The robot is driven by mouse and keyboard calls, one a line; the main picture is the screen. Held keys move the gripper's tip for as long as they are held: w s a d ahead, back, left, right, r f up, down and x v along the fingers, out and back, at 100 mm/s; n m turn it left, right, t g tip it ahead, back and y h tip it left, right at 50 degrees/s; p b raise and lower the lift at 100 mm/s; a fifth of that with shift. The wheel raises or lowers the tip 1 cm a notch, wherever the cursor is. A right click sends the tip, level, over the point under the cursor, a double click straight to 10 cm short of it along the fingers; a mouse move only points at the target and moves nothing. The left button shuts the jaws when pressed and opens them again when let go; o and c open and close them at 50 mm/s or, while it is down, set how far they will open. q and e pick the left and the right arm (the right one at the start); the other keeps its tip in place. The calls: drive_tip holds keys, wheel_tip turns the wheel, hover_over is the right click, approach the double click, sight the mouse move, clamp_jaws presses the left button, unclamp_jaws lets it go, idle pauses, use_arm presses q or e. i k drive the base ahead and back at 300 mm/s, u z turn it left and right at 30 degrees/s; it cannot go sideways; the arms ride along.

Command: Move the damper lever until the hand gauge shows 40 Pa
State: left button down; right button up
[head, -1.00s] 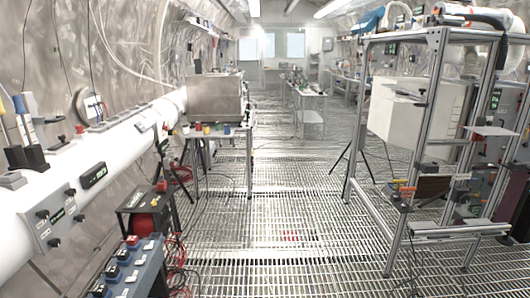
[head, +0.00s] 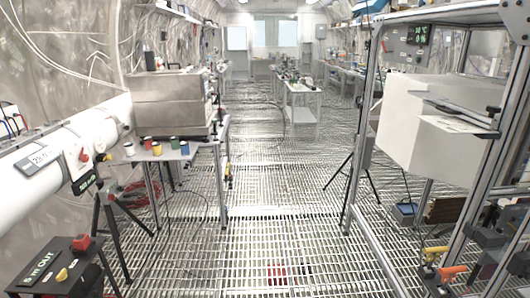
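A white duct (head: 45,190) runs along the left wall. On it sits a grey box with a pale display (head: 42,158), its digits too small to read surely. To its right is a white plate with a red knob or handle (head: 84,156), which may be the damper lever. Neither of my grippers is in view.
A table (head: 180,152) with a steel box (head: 172,103) and several coloured cups stands ahead on the left. A black box (head: 55,268) is at the lower left. An aluminium frame (head: 362,130) with a white box (head: 430,125) stands right.

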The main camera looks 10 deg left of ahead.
sight(84, 158)
drive_tip(key=u, duration=0.15)
drive_tip(key=i, duration=1.4)
drive_tip(key=u, duration=0.65)
drive_tip(key=i, duration=0.9)
drive_tip(key=u, duration=1.85)
drive_tip(key=i, duration=0.95)
drive_tip(key=u, duration=0.85)
